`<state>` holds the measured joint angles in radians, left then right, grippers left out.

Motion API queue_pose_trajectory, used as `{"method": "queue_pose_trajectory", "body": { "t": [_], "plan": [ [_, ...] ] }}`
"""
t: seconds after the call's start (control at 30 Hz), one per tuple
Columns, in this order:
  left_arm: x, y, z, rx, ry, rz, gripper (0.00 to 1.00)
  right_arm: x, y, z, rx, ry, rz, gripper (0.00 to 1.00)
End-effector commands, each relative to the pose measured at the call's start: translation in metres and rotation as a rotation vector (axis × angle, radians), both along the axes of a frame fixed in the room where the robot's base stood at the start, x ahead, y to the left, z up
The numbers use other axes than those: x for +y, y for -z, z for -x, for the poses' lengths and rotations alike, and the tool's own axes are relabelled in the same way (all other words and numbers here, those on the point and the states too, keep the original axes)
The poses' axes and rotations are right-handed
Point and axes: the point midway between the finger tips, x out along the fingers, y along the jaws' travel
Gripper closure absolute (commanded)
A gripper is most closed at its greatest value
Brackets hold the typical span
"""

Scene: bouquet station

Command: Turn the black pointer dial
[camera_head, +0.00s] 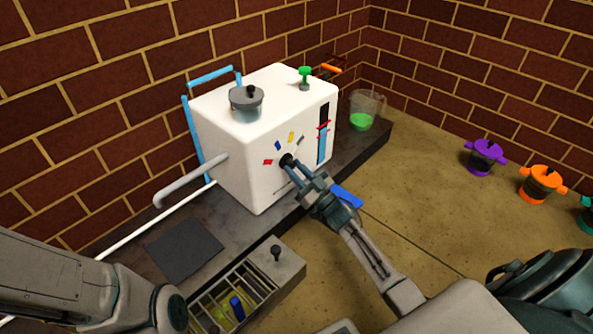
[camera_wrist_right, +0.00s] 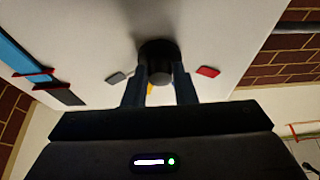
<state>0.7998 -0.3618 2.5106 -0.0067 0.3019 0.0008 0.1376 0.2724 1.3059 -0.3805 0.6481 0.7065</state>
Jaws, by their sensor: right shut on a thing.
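The black pointer dial (camera_head: 287,160) sits on the front face of a white box-shaped machine (camera_head: 260,190). Colored marks in red, blue, yellow and grey fan around the dial's upper side. My right gripper (camera_head: 293,165) reaches in from the lower right and is shut on the dial. In the right wrist view the dial (camera_wrist_right: 158,62) stands between the two fingers (camera_wrist_right: 158,88), with a red mark to its right and a grey mark to its left. The direction of the pointer is hidden. My left arm shows at the lower left; its gripper is out of view.
A grey-lidded pot (camera_head: 247,104) and a green knob (camera_head: 305,76) are on top of the machine. A beaker of green liquid (camera_head: 362,118) stands behind it at the right. A divided tray (camera_head: 283,272) is in front. Purple (camera_head: 485,158) and orange (camera_head: 541,184) pots stand at the far right.

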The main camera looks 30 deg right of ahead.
Motion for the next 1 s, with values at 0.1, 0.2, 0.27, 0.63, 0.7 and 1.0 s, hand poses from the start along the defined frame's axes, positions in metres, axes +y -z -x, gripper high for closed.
{"method": "queue_pose_trajectory", "body": {
  "t": [0.1, 0.2, 0.27, 0.63, 0.7, 1.0],
  "plan": [
    [0.000, -0.001, 0.000, 0.000, 0.000, 0.000, 0.64, -0.001, 0.000, 0.000, -0.006, 0.000, 0.019, 0.98],
    [0.000, -0.003, 0.000, 0.000, 0.000, 0.000, 0.64, -0.001, 0.000, 0.000, -0.018, 0.000, 0.055, 0.98],
    [0.000, -0.004, 0.000, 0.000, 0.000, 0.000, 0.64, -0.001, 0.000, 0.000, -0.027, 0.000, 0.084, 0.98],
    [0.000, -0.014, 0.000, 0.000, -0.001, 0.000, 0.64, -0.004, -0.001, -0.001, -0.120, 0.000, 0.350, 0.98],
    [0.000, -0.016, 0.000, 0.000, -0.001, 0.000, 0.64, -0.005, -0.002, -0.001, -0.139, -0.001, 0.402, 0.98],
    [0.000, -0.021, 0.000, -0.002, -0.003, 0.001, 0.64, -0.006, -0.002, -0.002, -0.199, 0.000, 0.575, 0.98]
  ]
}}
